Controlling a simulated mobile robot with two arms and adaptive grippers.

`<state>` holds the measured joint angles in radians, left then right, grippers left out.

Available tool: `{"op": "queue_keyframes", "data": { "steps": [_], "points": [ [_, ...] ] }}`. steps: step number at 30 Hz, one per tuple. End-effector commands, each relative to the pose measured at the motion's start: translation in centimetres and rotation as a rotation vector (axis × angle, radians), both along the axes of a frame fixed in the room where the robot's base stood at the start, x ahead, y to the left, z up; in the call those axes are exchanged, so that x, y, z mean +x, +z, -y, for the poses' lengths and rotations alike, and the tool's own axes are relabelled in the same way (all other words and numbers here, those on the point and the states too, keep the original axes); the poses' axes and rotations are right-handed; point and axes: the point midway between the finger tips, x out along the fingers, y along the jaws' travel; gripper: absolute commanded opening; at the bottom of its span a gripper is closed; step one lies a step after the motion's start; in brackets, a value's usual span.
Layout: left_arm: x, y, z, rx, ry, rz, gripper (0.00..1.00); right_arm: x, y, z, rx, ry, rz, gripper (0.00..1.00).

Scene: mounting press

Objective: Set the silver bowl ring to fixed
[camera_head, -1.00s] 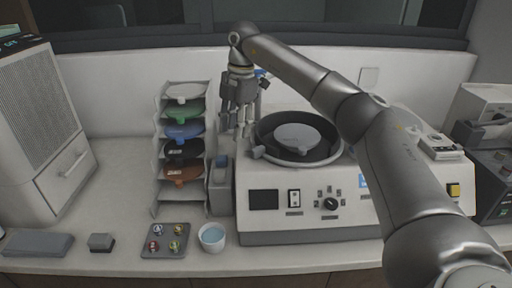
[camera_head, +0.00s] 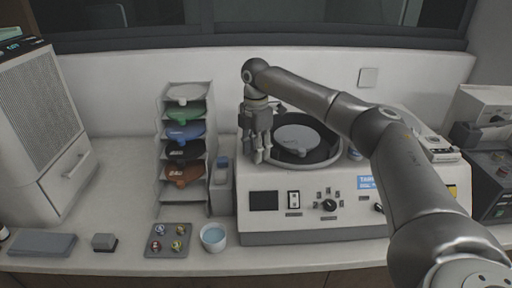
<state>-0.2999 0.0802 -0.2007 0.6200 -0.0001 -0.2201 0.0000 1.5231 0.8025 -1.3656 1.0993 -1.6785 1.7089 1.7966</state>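The machine (camera_head: 270,222) stands at the centre right of the counter, with a dark round bowl (camera_head: 331,152) and a grey disc (camera_head: 296,138) in its top. My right gripper (camera_head: 259,156) points down at the bowl's left front edge. It hides that part of the rim, including whatever ring lever may be there. Its fingers look close together, but I cannot tell whether they hold anything. My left gripper is not in view.
A rack (camera_head: 160,198) of coloured discs stands left of the machine, beside a grey bottle holder (camera_head: 221,196). A cup (camera_head: 213,238) and a tray of small round pieces (camera_head: 185,247) lie in front. A tall vented unit (camera_head: 40,110) stands far left.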

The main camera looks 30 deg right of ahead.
Motion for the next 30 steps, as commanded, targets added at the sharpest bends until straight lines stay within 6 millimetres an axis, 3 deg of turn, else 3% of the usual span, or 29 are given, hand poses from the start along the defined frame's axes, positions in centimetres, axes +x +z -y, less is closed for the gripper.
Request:
{"op": "queue_keyframes", "data": {
  "steps": [8, 17, 30],
  "points": [
    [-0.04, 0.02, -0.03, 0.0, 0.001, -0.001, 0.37, 0.01, -0.19, 0.01, 0.0, 0.0, 0.001, 0.38],
    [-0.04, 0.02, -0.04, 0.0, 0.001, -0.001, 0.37, 0.02, -0.16, 0.01, 0.0, 0.0, 0.001, 0.0],
    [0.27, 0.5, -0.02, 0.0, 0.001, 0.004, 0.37, 0.88, 0.04, 0.0, 0.002, 0.017, 0.003, 0.0]
  ]
}}
